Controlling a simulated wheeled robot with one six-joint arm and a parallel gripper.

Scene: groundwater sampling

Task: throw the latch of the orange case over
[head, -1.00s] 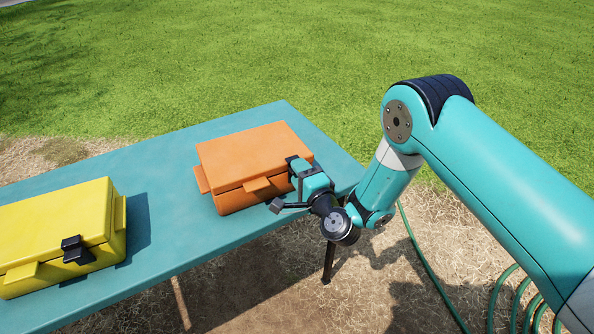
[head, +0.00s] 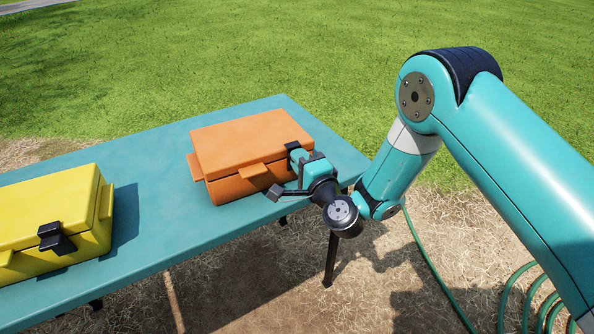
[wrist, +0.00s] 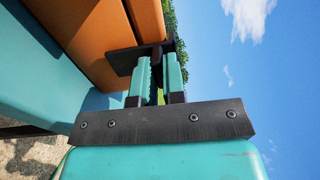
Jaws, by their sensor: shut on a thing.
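The orange case (head: 250,143) sits closed on the teal table, with an orange tab at its front. My gripper (head: 293,170) is at the case's front right corner. In the wrist view my gripper (wrist: 161,72) has its two teal fingers close together at the black latch (wrist: 122,60), shut on a part of it. The latch lies against the orange wall of the case (wrist: 92,35). In the head view my gripper mostly hides the latch, and only a dark bit shows above the fingers.
A yellow case (head: 50,215) with a black latch (head: 55,238) stands at the left on the teal table (head: 150,175). The table between the two cases is clear. A green hose (head: 430,260) lies on the ground at the right.

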